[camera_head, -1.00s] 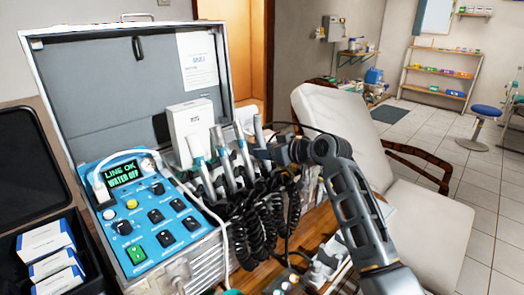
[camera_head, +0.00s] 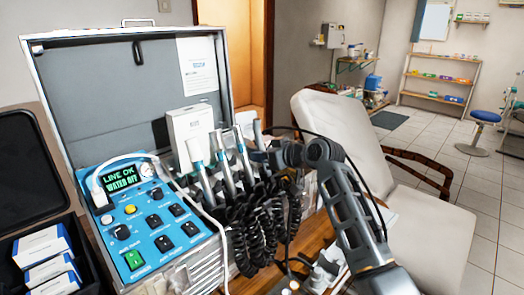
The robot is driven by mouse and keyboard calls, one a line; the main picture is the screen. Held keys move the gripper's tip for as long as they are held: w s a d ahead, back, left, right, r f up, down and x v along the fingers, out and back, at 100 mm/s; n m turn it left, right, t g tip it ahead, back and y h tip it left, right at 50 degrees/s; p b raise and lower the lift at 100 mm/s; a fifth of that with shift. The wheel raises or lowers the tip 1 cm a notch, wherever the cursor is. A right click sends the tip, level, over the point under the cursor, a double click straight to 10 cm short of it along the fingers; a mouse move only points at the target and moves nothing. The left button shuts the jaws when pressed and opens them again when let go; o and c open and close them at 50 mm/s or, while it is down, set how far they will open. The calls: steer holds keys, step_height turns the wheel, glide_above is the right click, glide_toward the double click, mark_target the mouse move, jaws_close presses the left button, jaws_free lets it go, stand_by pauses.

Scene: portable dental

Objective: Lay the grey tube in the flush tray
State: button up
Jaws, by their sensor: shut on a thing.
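The grey tube (camera_head: 257,132) stands nearly upright at the right end of the row of handpieces on the case. My gripper (camera_head: 261,156) is at its lower part, seen from behind and small, with its fingers closed on the tube. The tube's lower end is hidden by my gripper and the black coiled cords. Whether the tube still sits in its holder I cannot tell. I cannot pick out the flush tray for certain in this view.
Blue-tipped handpieces (camera_head: 201,170) stand close to the left of my gripper, with black coiled cords (camera_head: 250,225) below. The open case has a blue control panel (camera_head: 150,220) reading "LINE OK, WATER OFF". A beige chair (camera_head: 345,140) stands behind my arm.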

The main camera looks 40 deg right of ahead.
mark_target(259, 129)
jaws_close()
steer(key=shift+w+a+r+p, duration=0.1)
steer(key=shift+w+r+p, duration=0.35)
steer(key=shift+r+p, duration=0.55)
steer(key=shift+w+d+r+p, duration=0.1)
steer(key=shift+w+r+p, duration=0.35)
steer(key=shift+r, duration=0.9)
steer(key=shift+w+a+r+p, duration=0.1)
steer(key=shift+w+r+p, duration=0.35)
steer(key=shift+r+p, duration=0.55)
steer(key=shift+r+b, duration=0.15)
steer(key=shift+b, duration=0.15)
